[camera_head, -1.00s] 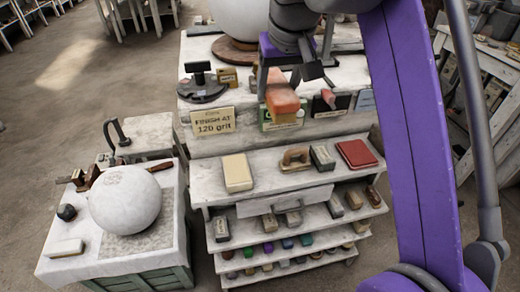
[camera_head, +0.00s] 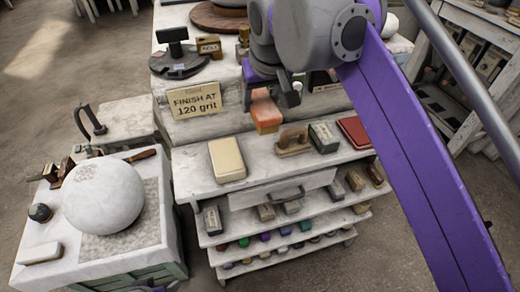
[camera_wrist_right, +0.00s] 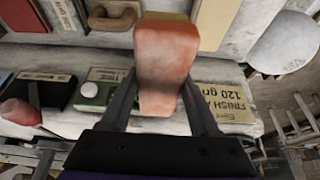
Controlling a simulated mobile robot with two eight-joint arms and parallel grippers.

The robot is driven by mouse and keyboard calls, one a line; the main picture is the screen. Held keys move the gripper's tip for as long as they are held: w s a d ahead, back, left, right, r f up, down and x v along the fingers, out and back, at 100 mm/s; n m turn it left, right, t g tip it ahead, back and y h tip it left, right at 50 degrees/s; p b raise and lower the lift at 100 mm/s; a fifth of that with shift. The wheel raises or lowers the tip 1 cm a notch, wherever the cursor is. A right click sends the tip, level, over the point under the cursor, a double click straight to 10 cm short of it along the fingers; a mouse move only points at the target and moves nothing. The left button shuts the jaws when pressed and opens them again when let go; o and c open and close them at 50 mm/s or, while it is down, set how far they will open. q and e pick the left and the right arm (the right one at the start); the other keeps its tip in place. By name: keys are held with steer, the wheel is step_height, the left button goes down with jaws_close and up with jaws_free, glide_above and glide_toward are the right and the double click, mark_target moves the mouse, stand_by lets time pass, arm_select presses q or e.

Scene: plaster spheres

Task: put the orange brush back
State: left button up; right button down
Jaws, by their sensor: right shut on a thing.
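The orange brush (camera_head: 265,112) is a blunt orange block with a paler edge at its far end in the wrist view (camera_wrist_right: 166,50). My right gripper (camera_wrist_right: 160,82) is shut on it, one finger on each side. In the head view my right gripper (camera_head: 270,92) holds the brush in front of the upper ledge, above the back of the middle shelf (camera_head: 196,170). I cannot tell how high it hangs.
The middle shelf holds a cream block (camera_head: 227,159), a brown wooden-handled float (camera_head: 293,141), a grey box (camera_head: 324,137) and a red book-like block (camera_head: 355,132). A "FINISH AT 120 grit" sign (camera_head: 194,100) stands left of the brush. A white sphere (camera_head: 104,194) sits on the left table.

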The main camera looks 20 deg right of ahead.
mark_target(268, 124)
arm_select(q)
step_height(268, 124, down, 4)
steer(key=b, duration=0.3)
steer(key=shift+w+f, duration=0.1)
steer(key=shift+f, duration=0.15)
arm_select(e)
step_height(268, 124, down, 14)
steer(key=shift+r, duration=0.25)
steer(key=shift+c, duration=2)
jaws_free()
steer(key=p+v, duration=0.2)
steer(key=v, duration=1)
steer(key=shift+r+p, duration=0.1)
steer(key=shift+p, duration=0.3)
arm_select(q)
step_height(268, 124, up, 4)
steer(key=shift+f, duration=0.15)
